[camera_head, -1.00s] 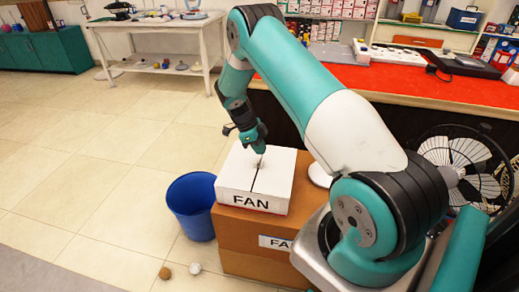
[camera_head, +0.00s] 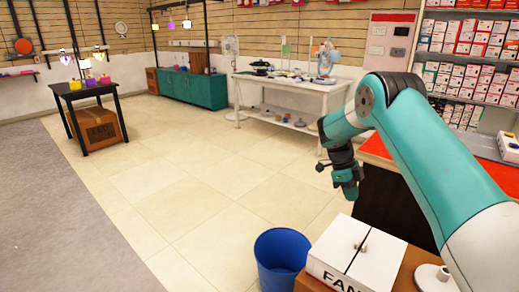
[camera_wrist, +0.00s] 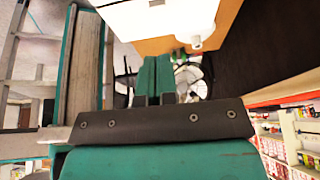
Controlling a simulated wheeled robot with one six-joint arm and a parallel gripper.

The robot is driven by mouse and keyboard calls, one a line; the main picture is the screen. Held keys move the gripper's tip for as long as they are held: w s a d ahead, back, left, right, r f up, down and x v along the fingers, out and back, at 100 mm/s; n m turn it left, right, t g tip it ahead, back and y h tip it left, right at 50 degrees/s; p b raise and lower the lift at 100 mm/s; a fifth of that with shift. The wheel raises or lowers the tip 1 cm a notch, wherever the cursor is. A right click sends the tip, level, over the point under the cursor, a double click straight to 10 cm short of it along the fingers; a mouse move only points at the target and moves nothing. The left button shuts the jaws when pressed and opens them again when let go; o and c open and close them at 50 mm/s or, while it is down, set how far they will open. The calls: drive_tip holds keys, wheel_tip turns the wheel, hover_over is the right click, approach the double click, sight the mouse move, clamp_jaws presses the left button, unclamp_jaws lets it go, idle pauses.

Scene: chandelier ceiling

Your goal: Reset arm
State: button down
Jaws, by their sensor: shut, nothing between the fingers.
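My arm is raised over the right side of the head view, bent at the elbow. My gripper (camera_head: 350,192) hangs in the air above and behind the white FAN box (camera_head: 352,258), apart from it. In the wrist view the two green fingers of my gripper (camera_wrist: 154,75) lie together with nothing between them. The edge of a white box (camera_wrist: 150,18) shows beyond the fingers.
A blue bin (camera_head: 283,258) stands left of the box. A red-topped counter (camera_head: 378,150) is behind my arm. A white table (camera_head: 290,90) and green cabinet (camera_head: 193,88) stand at the back, a black table (camera_head: 85,90) at left. The tiled floor between is clear.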

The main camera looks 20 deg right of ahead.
drive_tip(key=s+a+r+n+t+y+p, duration=0.15)
drive_tip(key=s+a+r+n, duration=0.35)
drive_tip(key=a+r+n, duration=0.55)
drive_tip(key=s+a+r+n+t+y+p, duration=0.1)
drive_tip(key=s+a+r+n+t+p, duration=0.2)
drive_tip(key=a+r+n, duration=0.7)
drive_tip(key=s+a+r+n+y+p, duration=0.1)
drive_tip(key=s+a+r+n, duration=0.1)
drive_tip(key=s+n, duration=0.3)
drive_tip(key=s+a+r+n+y+p, duration=0.1)
drive_tip(key=s+a+n, duration=0.4)
drive_tip(key=s, duration=0.5)
drive_tip(key=s+a+r+n+y+p, duration=0.1)
drive_tip(key=s+a+r+n+y, duration=0.1)
drive_tip(key=s+r+n, duration=0.3)
drive_tip(key=s+a+n, duration=0.1)
drive_tip(key=s, duration=0.2)
drive_tip(key=shift+s+a+p, duration=0.15)
drive_tip(key=shift+a+p, duration=0.15)
drive_tip(key=shift+a, duration=0.05)
drive_tip(key=shift+g, duration=0.25)
